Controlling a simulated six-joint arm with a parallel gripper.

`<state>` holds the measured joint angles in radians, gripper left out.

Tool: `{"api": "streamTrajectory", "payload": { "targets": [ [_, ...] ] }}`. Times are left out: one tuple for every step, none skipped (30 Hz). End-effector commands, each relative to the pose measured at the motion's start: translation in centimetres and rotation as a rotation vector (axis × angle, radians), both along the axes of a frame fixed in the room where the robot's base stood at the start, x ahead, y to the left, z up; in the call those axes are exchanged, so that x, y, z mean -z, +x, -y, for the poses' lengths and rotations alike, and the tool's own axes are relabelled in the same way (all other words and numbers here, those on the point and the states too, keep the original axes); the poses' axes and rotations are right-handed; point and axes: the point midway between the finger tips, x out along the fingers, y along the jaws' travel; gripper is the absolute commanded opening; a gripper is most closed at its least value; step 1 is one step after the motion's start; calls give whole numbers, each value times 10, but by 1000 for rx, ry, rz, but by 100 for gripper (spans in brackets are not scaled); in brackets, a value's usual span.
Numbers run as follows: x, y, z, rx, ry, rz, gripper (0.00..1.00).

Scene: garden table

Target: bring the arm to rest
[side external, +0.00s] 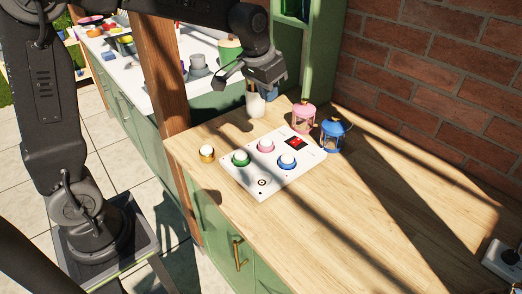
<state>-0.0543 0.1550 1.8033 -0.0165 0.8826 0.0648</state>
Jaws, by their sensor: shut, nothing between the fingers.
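My gripper (268,82) hangs at the end of my dark arm at the upper middle of the side external view, above the far end of the wooden table (340,220). It is shut and empty. It is raised over a white cup-like holder (256,105) near the table's back edge; from this view I cannot tell the exact gap between them. Below and nearer lies a white panel (262,198) with green, pink and blue ringed buttons and a small red display (296,142).
A pink lantern (303,118) and a blue lantern (333,135) stand behind the panel. A small gold-ringed white knob (207,154) is left of it. A wooden post (162,75) rises at the left and a brick wall (440,90) at the right. The right tabletop is mostly clear.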

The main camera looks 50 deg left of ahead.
Motion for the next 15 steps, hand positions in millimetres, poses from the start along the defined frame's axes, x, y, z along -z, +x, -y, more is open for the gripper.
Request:
{"api": "streamTrajectory", "payload": {
  "targets": [
    [-14, -22, 3, 1, 1, 21, 0],
    [-19, -33, 5, 0, 1, 30, 0],
    [-25, -49, 7, 0, 1, 42, 0],
    [-29, -61, 8, 0, 1, 51, 0],
    [-33, -73, 9, 0, 1, 61, 0],
    [-37, -89, 11, 1, 1, 73, 0],
    [-39, -101, 12, 1, 1, 82, 0],
    [-40, -113, 13, 1, 1, 91, 0],
    [-42, -128, 15, 1, 1, 104, 0],
    [-42, -140, 16, 0, 0, 114, 0],
    [-41, -151, 17, 0, 0, 122, 0],
    [-40, -166, 18, 0, 0, 134, 0],
    [-39, -176, 18, 0, -1, 141, 0],
    [-37, -185, 19, 0, -1, 149, 0],
    [-34, -196, 20, 0, -1, 159, 0]
  ]
}}
